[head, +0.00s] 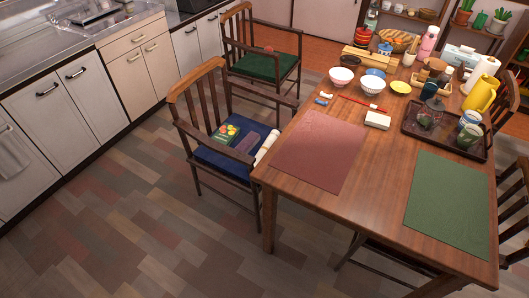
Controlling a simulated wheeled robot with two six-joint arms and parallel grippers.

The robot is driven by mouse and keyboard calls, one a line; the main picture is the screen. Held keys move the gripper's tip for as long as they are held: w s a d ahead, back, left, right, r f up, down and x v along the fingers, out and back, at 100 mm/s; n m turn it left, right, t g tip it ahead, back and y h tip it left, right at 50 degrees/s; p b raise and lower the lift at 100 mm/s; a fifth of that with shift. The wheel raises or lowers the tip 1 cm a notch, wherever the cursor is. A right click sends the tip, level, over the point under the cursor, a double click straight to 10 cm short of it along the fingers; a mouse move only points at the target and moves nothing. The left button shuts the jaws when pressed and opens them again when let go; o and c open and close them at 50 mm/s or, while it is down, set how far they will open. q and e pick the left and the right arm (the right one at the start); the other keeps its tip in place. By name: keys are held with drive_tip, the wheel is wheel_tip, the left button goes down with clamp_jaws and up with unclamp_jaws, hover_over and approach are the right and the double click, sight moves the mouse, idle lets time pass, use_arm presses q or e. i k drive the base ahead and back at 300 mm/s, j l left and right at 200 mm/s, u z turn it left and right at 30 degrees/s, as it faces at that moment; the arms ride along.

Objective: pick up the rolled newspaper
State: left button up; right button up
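What looks like the rolled newspaper, a pale whitish roll (267,146), lies on the blue seat cushion (225,163) of the nearer wooden chair. It lies at the right side of the seat, close to the table's left edge. Beside it are a purplish item (250,142) and a green book or packet (226,133) with a yellow and red picture. Neither of my grippers shows in the head view.
The wooden table (375,215) holds a red mat, a green mat, bowls, a dark tray (408,125) and bottles. A second chair with a green cushion (262,66) stands behind. Cabinets line the left. The floor (140,225) in front is clear.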

sight(274, 134)
drive_tip(key=i+j+z, duration=0.2)
drive_tip(key=z, duration=0.3)
drive_tip(key=i+j+z, duration=0.15)
drive_tip(key=j+z, duration=0.3)
drive_tip(key=i+j+z, duration=0.1)
drive_tip(key=j+z, duration=0.4)
drive_tip(key=l, duration=0.1)
